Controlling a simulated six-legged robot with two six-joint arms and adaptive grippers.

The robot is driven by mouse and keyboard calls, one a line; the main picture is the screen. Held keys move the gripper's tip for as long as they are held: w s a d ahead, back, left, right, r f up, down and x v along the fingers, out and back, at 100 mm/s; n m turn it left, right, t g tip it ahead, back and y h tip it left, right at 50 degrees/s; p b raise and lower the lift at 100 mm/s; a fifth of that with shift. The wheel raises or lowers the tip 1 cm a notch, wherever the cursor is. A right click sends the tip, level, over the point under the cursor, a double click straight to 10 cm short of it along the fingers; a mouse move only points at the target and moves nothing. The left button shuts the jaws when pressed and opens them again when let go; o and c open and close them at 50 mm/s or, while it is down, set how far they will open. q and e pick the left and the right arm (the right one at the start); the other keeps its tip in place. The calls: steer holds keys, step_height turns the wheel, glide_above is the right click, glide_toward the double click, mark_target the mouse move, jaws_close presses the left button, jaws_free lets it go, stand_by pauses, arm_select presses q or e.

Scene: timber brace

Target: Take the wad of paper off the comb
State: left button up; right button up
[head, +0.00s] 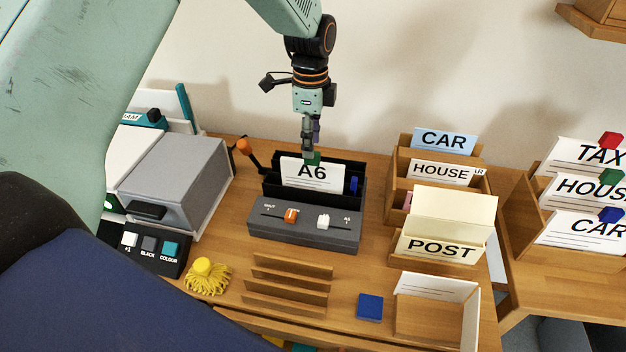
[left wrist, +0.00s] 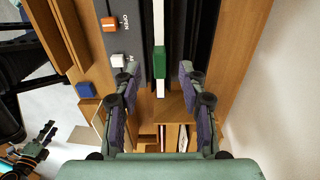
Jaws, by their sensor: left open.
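A white wad of paper marked A6 (head: 311,174) stands upright in the black binding machine (head: 272,185) in the head view. A green clip (head: 313,159) sits on its top edge. In the left wrist view the wad (left wrist: 158,25) is edge-on, with the green clip (left wrist: 160,62) across it. My left gripper (head: 310,150) is above the wad, pointing down and open. In the left wrist view its fingers (left wrist: 162,90) are apart, with the wad's end between them. The comb itself is hidden. A small gripper, probably my right one (left wrist: 45,134), shows at lower left; its jaws are unclear.
The machine's grey front has an orange slider (head: 291,216) and a white slider (head: 322,221). An orange-knobbed lever (head: 244,146) stands at its left. A grey box machine (head: 170,175) is further left. The POST rack (head: 440,250) is right. An open tray (head: 432,318) and blue block (head: 370,307) lie in front.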

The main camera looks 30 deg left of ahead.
mark_target(312, 161)
arm_select(q)
step_height(312, 161, down, 5)
steer(key=shift+r, duration=0.2)
steer(key=shift+w+f, duration=0.1)
steer(key=shift+f, duration=0.05)
steer(key=shift+s+d+r, duration=0.15)
steer(key=shift+s+r, duration=0.1)
steer(key=c, duration=0.4)
steer(key=shift+w+f, duration=0.15)
steer(key=shift+w, duration=0.05)
steer(key=c, duration=0.4)
steer(key=shift+s, duration=0.1)
jaws_close()
